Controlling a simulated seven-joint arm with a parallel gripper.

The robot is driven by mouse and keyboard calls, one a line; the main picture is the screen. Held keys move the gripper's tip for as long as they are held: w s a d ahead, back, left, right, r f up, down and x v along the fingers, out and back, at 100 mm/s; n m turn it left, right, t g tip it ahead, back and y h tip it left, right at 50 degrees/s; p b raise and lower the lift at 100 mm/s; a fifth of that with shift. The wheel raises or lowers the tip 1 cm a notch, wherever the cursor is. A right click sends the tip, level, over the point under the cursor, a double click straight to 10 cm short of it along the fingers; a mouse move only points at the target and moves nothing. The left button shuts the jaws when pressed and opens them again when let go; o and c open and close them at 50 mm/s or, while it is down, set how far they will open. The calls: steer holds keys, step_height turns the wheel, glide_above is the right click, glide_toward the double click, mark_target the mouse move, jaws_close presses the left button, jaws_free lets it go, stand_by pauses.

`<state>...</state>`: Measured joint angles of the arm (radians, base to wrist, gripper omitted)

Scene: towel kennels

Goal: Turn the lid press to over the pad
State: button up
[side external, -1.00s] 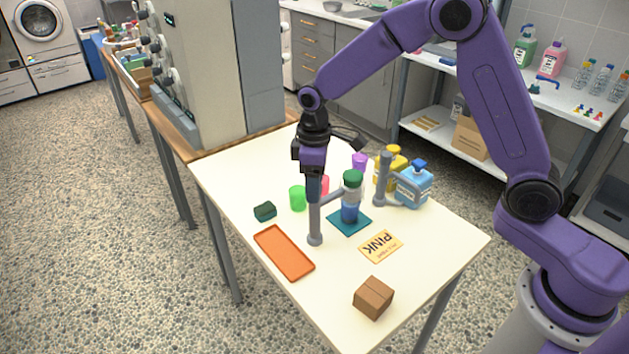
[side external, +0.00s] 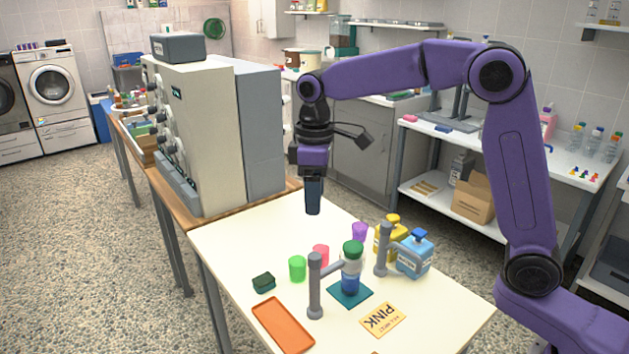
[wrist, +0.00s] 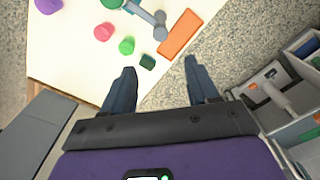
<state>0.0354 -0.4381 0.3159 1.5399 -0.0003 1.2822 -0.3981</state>
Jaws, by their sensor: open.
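I cannot tell if the arm touches the jar. A second grey post with an arm (side external: 382,252) stands behind, by the bottles; which post is the lid press is unclear. In the wrist view the nearer post (wrist: 160,33) shows beyond my fingers. My gripper (side external: 313,212) is open and empty, above the table's far part, apart from both posts; its spread fingers show in the wrist view (wrist: 160,70).
An orange tray (side external: 283,326), a dark green block (side external: 264,283), green (side external: 297,268), pink (side external: 321,255) and purple (side external: 360,232) cups, a PINK card (side external: 383,320), yellow (side external: 391,238) and blue (side external: 414,255) bottles share the table. A tall cabinet (side external: 207,140) stands at the back left.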

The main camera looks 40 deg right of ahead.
steer(key=shift+r, duration=1.2)
steer(key=shift+s, duration=0.1)
steer(key=s+d+f+n, duration=0.1)
steer(key=s+d+f, duration=0.2)
steer(key=s, duration=0.7)
steer(key=s+d+f+n, duration=0.1)
steer(key=s+d+f, duration=0.2)
steer(key=s, duration=0.8)
steer(key=s+d+f+n, duration=0.1)
steer(key=s+d+f, duration=0.2)
steer(key=s, duration=0.8)
steer(key=shift+f, duration=0.15)
